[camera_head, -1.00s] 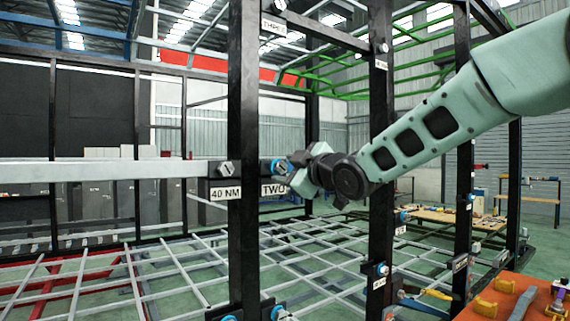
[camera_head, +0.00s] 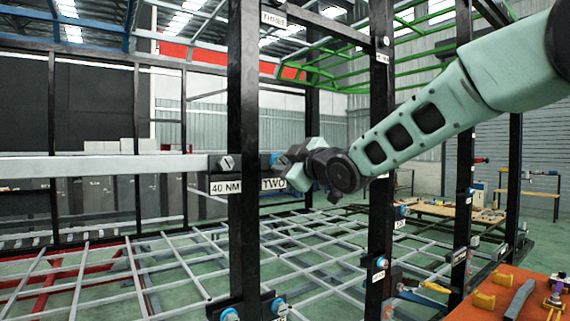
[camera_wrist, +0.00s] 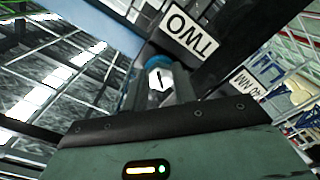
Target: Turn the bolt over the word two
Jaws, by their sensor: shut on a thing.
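The bolt (camera_wrist: 158,76) over the word two has a silver head and a blue collar. In the wrist view it sits between the fingers of my gripper (camera_wrist: 165,84), which is shut on its head. A dark line marks the head. The "TWO" label (camera_wrist: 190,36) is close by in that view. In the head view, the blue part of the bolt (camera_head: 275,159) shows just above the "TWO" label (camera_head: 273,184) on the black post. My gripper (camera_head: 284,168) reaches it from the right and hides most of it.
Another bolt (camera_head: 226,163) sits over the "40 NM" label (camera_head: 226,187) on the left side of the post (camera_head: 242,120). A second black post (camera_head: 380,130) stands behind my forearm. An orange table (camera_head: 480,310) with tools is at the lower right.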

